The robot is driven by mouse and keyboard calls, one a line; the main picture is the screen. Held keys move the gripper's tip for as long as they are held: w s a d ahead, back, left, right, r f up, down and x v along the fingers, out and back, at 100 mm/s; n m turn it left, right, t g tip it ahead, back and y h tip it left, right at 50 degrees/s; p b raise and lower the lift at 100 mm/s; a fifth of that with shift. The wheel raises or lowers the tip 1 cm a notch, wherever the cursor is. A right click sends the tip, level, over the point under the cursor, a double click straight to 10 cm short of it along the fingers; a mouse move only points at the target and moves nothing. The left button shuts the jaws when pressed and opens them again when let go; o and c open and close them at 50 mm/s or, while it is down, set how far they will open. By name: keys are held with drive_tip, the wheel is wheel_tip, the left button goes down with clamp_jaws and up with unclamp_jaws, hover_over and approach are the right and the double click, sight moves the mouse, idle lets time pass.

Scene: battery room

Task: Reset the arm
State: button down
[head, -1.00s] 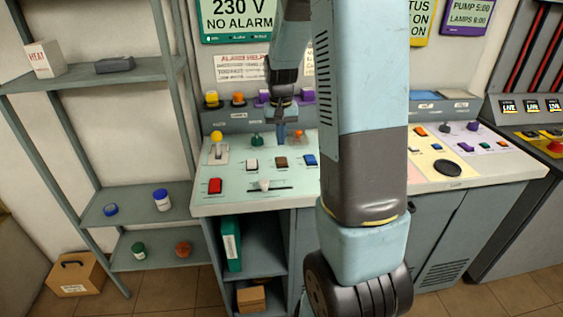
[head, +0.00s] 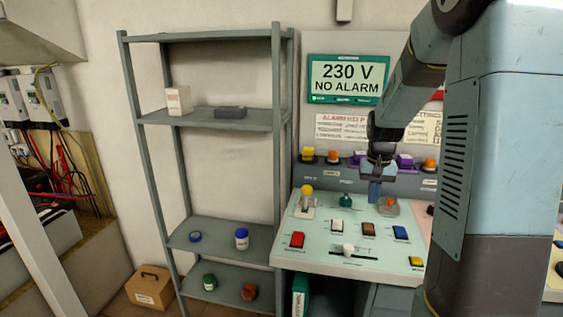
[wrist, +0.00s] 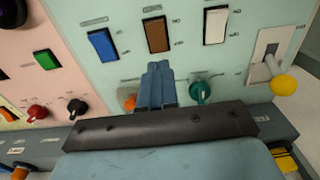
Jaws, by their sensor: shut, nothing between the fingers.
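My gripper (head: 375,192) is above the pale green control panel (head: 330,259), near its back edge, with my arm reaching in from the right. In the wrist view its blue fingers (wrist: 157,76) are closed together with nothing between them. They point between a green knob (wrist: 201,92) and a partly hidden orange control (wrist: 129,103). Blue (wrist: 102,45), brown (wrist: 156,34) and white (wrist: 215,26) rocker switches lie beyond the fingertips. Whether the fingers touch the panel cannot be told.
A lever with a yellow ball (head: 306,189) stands at the panel's left, above a red button (head: 297,240). A grey shelf rack (head: 205,118) stands left of the desk. A cardboard box (head: 150,288) is on the floor. Wiring and wall units (head: 45,95) are at far left.

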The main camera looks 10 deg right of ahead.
drive_tip(key=s+a+r+n+t, duration=0.1)
drive_tip(key=s+a+r, duration=0.2)
drive_tip(key=s+r, duration=0.2)
drive_tip(key=s+a+r+n+t, duration=0.1)
drive_tip(key=s+r, duration=0.4)
drive_tip(key=s, duration=0.6)
drive_tip(key=s+a+r+n+t, duration=0.1)
drive_tip(key=s+a+r+t, duration=0.2)
drive_tip(key=s, duration=0.6)
drive_tip(key=a+r, duration=0.2)
drive_tip(key=a, duration=0.1)
drive_tip(key=shift+r, duration=0.25)
